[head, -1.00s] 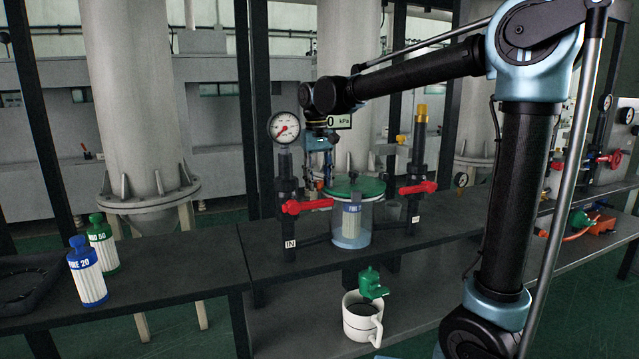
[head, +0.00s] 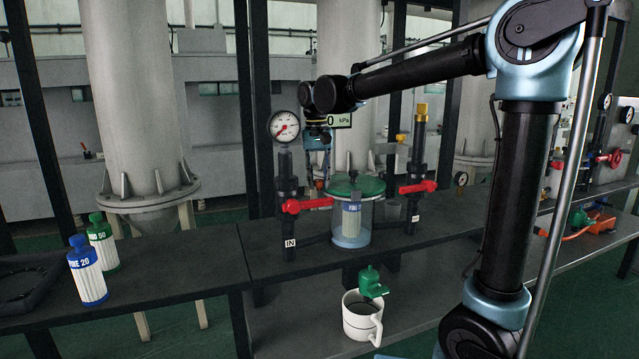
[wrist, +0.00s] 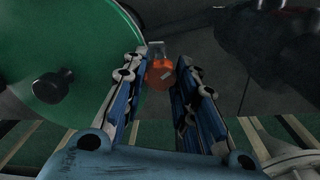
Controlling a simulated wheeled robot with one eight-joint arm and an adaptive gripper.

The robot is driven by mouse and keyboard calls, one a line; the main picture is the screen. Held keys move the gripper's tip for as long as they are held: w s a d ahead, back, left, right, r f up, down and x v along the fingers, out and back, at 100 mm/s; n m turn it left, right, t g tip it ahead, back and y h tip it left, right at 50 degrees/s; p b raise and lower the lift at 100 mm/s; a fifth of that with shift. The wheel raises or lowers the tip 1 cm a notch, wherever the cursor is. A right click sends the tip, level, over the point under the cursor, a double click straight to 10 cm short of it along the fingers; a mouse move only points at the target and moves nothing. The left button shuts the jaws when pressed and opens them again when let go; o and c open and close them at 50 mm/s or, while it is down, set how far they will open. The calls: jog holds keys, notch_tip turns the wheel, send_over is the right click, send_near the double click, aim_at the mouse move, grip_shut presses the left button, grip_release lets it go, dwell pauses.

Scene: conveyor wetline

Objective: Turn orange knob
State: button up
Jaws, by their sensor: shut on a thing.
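The orange knob (wrist: 160,73) shows in the wrist view between my fingertips, with a small pale piece at its far side. My gripper (wrist: 161,78) is shut on it, with one blue-padded finger on each side. In the head view my gripper (head: 318,183) points down behind the green-lidded clear vessel (head: 351,238), near the left pipe.
The green lid (wrist: 75,50) lies close left of my fingers. Red handles (head: 307,204) (head: 418,187) flank the vessel. A gauge (head: 284,126) stands by the left pipe. Blue (head: 88,275) and green (head: 103,245) cartridges stand left; a white mug (head: 358,318) is below.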

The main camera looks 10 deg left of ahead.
dwell(0.3)
jog(key=shift+m, duration=2)
jog(key=m, duration=0.3)
jog(key=o, duration=0.7)
jog(key=shift+o, duration=0.2)
